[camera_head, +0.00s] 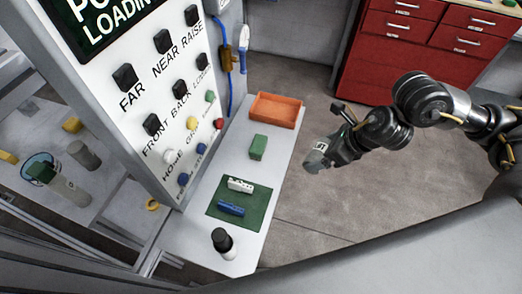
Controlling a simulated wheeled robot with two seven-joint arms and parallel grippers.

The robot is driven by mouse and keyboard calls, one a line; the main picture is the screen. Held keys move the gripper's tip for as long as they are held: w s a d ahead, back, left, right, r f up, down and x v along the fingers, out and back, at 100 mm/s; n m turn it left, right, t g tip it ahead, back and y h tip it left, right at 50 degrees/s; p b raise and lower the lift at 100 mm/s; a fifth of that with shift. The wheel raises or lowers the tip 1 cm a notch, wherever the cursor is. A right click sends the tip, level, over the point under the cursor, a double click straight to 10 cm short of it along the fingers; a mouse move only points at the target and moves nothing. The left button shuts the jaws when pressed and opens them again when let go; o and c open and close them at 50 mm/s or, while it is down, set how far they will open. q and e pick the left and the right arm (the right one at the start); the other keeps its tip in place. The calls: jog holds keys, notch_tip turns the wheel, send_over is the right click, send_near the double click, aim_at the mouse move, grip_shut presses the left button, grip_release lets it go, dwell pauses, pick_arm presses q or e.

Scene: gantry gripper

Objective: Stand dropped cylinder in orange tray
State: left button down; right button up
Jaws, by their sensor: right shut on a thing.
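The orange tray (277,111) lies at the far end of the light grey ledge and looks empty. My right gripper (318,152) is to the right of the ledge, lower in the picture than the tray and apart from it. It is shut on a small grey thing (314,162) that looks like the cylinder, mostly hidden by the fingers. Its tilt is hard to tell. Another grey cylinder (83,154) stands at the left, beyond the control panel. My left gripper is not in view.
A green block (258,147) sits on the ledge. A green mat (256,210) holds a white piece (240,185) and a blue piece (231,208). A black-knobbed joystick (222,241) stands nearer. The button panel (145,85) rises at left; a red cabinet (392,60) stands behind.

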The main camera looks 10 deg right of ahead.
jog(key=shift+d+r+n+g+y, duration=0.45)
jog(key=shift+d+r+n, duration=0.2)
jog(key=shift+n, duration=0.45)
jog(key=shift+r+n+g+y, duration=0.25)
jog(key=shift+r+n, duration=0.05)
jog(key=shift+n, duration=0.3)
jog(key=w+a+f+p, duration=0.4)
jog(key=w+a, duration=0.2)
jog(key=w, duration=0.1)
jog(key=p, duration=0.2)
send_over(280, 157)
notch_tip(280, 157, down, 6)
jog(key=shift+s+d+r, duration=0.1)
jog(key=shift+r, duration=0.1)
jog(key=shift+f, duration=0.25)
notch_tip(280, 157, down, 2)
jog(key=shift+f+p, duration=0.1)
jog(key=shift+p, duration=0.75)
jog(key=shift+f, duration=0.4)
jog(key=shift+f, duration=0.1)
